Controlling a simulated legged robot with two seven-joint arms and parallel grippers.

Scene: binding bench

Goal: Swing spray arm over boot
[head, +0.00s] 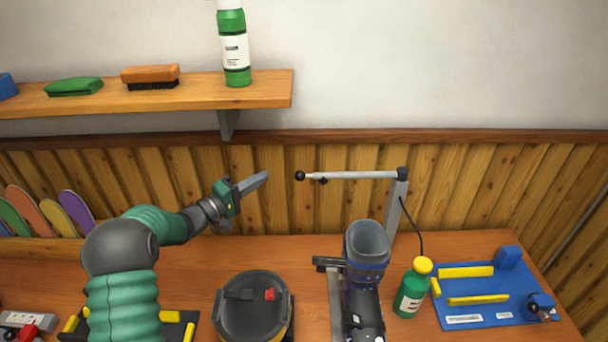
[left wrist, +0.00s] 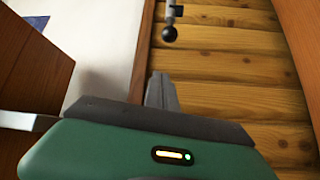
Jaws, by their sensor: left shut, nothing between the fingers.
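The spray arm (head: 352,175) is a grey bar on top of a post at the back of the bench. It reaches left from the post and ends in a black ball (head: 300,176). The boot (head: 367,262) stands upright in a holder, below the bar and in front of it in the picture. My left gripper (head: 262,178) is shut and empty, a short way left of the ball, not touching it. In the left wrist view the shut fingers (left wrist: 161,90) point toward the ball (left wrist: 170,33), with a gap between. My right gripper is not in view.
A green bottle with a yellow cap (head: 409,290) stands right of the boot, near a blue tray (head: 480,318). A black round canister (head: 252,308) stands left of the boot. A wooden shelf (head: 190,96) hangs above my left arm.

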